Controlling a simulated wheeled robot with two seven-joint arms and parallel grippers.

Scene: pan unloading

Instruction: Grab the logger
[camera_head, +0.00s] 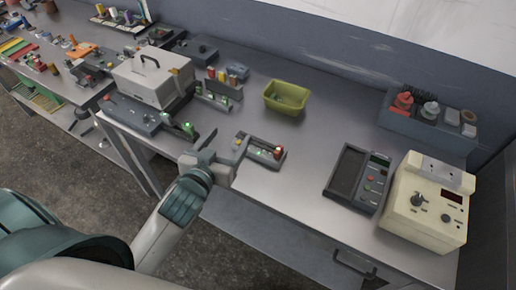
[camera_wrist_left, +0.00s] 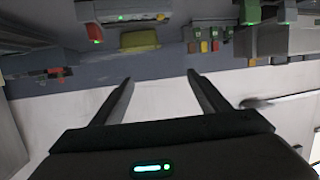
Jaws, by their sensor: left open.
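No thing here is plainly marked as the logger, and I cannot tell which device it is. A small grey device (camera_head: 262,150) with a red knob and green lights lies near the table's front edge. A larger dark flat device (camera_head: 358,178) with a black panel and small buttons lies further right. My left gripper (camera_head: 201,142) is open and just left of the small grey device, above the table's front part. In the left wrist view its two dark fingers (camera_wrist_left: 162,88) are spread with nothing between them. My right gripper is not in view.
A yellow-green bin (camera_head: 286,98) stands at the back; it also shows in the left wrist view (camera_wrist_left: 138,41). A cream box with knobs (camera_head: 428,204) stands at right, a grey bottle tray (camera_head: 425,125) behind it. A white case (camera_head: 150,80) stands left.

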